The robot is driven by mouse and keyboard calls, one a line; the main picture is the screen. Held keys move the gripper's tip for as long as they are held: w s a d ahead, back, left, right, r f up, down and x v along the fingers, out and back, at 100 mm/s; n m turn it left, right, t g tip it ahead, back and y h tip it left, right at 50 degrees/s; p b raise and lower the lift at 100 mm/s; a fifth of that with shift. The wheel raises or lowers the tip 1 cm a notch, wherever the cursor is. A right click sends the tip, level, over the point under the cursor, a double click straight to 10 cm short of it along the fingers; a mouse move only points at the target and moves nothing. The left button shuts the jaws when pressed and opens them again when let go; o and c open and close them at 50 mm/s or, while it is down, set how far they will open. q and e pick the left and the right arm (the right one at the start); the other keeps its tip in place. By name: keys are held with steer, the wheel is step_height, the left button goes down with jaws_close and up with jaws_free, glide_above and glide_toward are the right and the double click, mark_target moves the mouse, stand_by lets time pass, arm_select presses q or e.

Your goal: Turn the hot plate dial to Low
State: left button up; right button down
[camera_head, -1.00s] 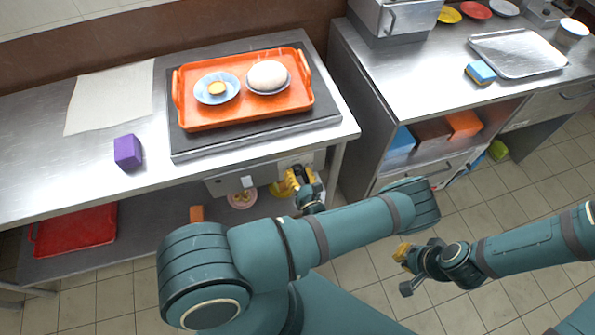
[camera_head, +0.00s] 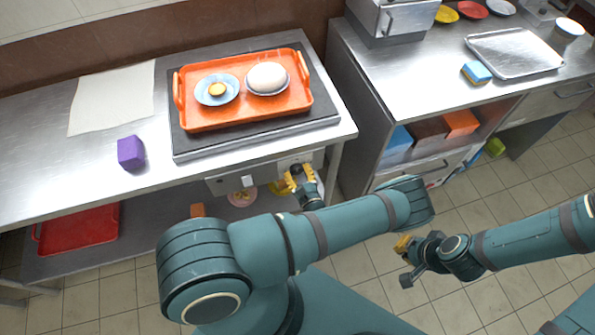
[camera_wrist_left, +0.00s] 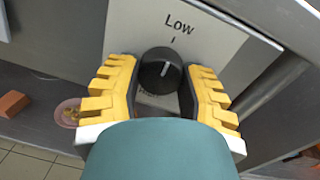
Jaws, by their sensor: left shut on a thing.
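The hot plate dial is a round black knob (camera_wrist_left: 159,70) with a white line on its face, set on a pale panel (camera_wrist_left: 225,50) under the front edge of the table. The word Low (camera_wrist_left: 179,24) with a short tick is printed above it. The line points up, roughly toward the tick. My left gripper (camera_wrist_left: 160,85) has its yellow fingers on both sides of the dial and is shut on it; it also shows at the panel in the head view (camera_head: 299,179). Print below the dial is mostly hidden. My right gripper (camera_head: 403,262) hangs over the floor, away from the table.
The dark hot plate (camera_head: 250,135) carries an orange tray (camera_head: 230,118) with a small blue plate (camera_head: 216,89) and a bowl with a white mound (camera_head: 267,77). A purple block (camera_head: 131,152) stands to its left. A red tray (camera_head: 80,230) lies on the lower shelf.

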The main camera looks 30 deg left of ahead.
stand_by(0.4)
arm_select(q)
steer(key=o, duration=1.2)
steer(key=shift+w, duration=0.1)
steer(key=v, duration=0.7)
steer(key=shift+s+d, duration=0.2)
